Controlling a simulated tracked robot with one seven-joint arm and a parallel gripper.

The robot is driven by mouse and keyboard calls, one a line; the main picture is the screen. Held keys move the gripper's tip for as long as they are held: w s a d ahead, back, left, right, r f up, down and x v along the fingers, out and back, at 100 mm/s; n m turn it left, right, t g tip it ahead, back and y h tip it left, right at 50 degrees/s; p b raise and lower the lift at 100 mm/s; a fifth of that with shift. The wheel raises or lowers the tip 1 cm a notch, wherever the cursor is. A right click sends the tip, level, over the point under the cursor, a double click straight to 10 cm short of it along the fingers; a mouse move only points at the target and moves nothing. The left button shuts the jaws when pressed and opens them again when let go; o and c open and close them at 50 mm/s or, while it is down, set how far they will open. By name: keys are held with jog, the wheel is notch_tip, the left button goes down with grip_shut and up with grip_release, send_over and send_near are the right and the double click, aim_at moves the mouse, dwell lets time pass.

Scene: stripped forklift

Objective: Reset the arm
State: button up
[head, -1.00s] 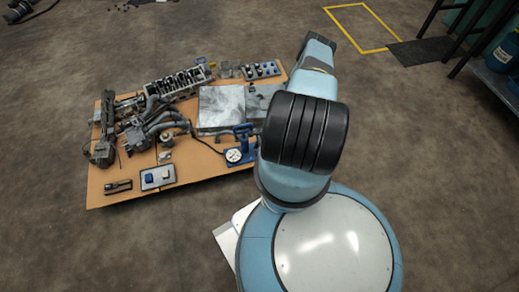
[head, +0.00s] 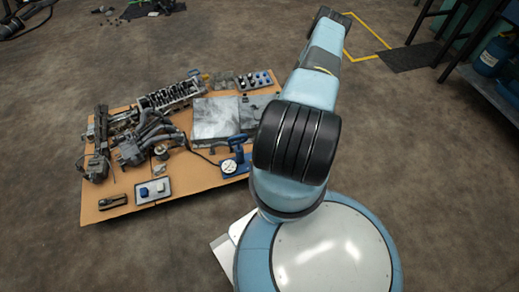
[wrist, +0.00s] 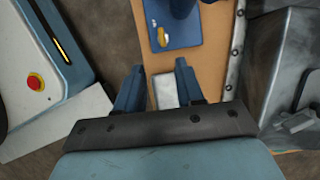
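My gripper (wrist: 160,88) shows in the wrist view with its two blue-grey fingers spread apart. A pale grey rectangular piece (wrist: 164,91) shows between the fingers, close to the right one. A gap is visible on its left, and it does not appear gripped. Beyond the fingers is a tan board (wrist: 200,40) with a blue plate (wrist: 170,30) bearing a yellow part.
The tan board (head: 100,212) carries engine parts, a metal cylinder block (head: 170,95), a flat grey plate (head: 215,118), a blue gauge stand (head: 236,160) and a small tray (head: 153,190). A bench (head: 485,85) stands at the right. Open floor surrounds the board.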

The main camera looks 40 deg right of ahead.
jog(key=shift+d+r, duration=0.1)
jog(key=shift+r, duration=0.2)
dwell(0.4)
